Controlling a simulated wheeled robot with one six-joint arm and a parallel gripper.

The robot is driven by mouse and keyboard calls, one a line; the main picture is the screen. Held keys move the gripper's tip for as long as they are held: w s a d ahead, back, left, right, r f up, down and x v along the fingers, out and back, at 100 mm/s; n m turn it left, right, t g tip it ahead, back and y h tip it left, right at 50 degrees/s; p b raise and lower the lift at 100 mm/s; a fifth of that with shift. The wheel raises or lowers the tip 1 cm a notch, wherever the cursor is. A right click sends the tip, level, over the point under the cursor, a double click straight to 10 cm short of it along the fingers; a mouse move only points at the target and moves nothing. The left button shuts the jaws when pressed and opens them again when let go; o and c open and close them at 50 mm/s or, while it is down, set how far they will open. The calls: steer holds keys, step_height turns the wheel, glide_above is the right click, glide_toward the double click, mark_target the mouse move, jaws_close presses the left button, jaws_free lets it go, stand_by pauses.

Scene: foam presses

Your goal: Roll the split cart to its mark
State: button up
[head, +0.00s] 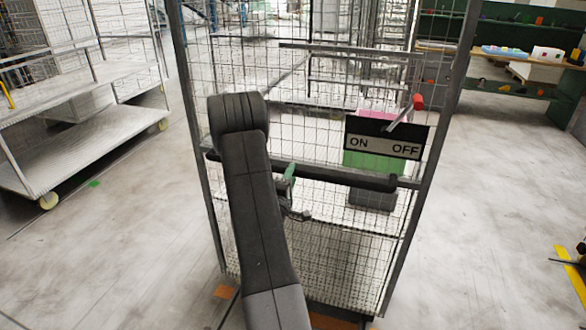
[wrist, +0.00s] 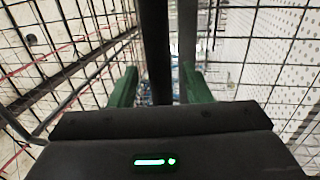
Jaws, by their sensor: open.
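A tall wire-mesh cart (head: 315,262) stands upright right in front of me, with a dark handle bar (head: 335,176) across its near side. Orange floor patches (head: 223,291) show by the cart's foot.
A grey shelf cart (head: 90,140) with yellowish wheels stands at the left. A green patch (head: 93,183) lies on the floor near it. A green-backed bench (head: 490,75) stands at back right, and a yellow floor line (head: 571,274) at right. Floor on both sides is fairly clear.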

steer(key=shift+x, duration=1.2)
jaws_close()
steer(key=shift+f, duration=0.15)
